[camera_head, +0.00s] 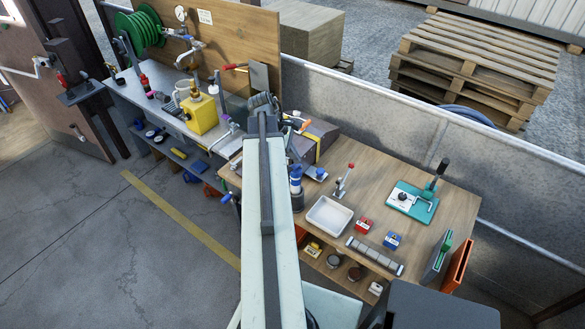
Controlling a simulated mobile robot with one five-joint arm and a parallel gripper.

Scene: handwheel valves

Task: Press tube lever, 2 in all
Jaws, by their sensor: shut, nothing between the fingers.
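My arm runs up the middle of the view and ends in my dark gripper (263,102), which looks shut and empty, near the corner where the two benches meet. No part is clearly marked as the tube lever. A small upright lever with a red knob (345,178) stands on the wooden bench behind a white tray. A teal-based device with a black-tipped handle (438,172) stands farther right. A red-handled lever (235,67) sits by the back panel, left of my gripper. My arm hides part of the bench behind it.
The wooden bench (460,207) carries the white tray (329,217), a red box (364,226), a blue box (393,240) and a grey segmented bar (374,256). A yellow container (202,115) stands on the left bench. Open floor (100,235) lies at left.

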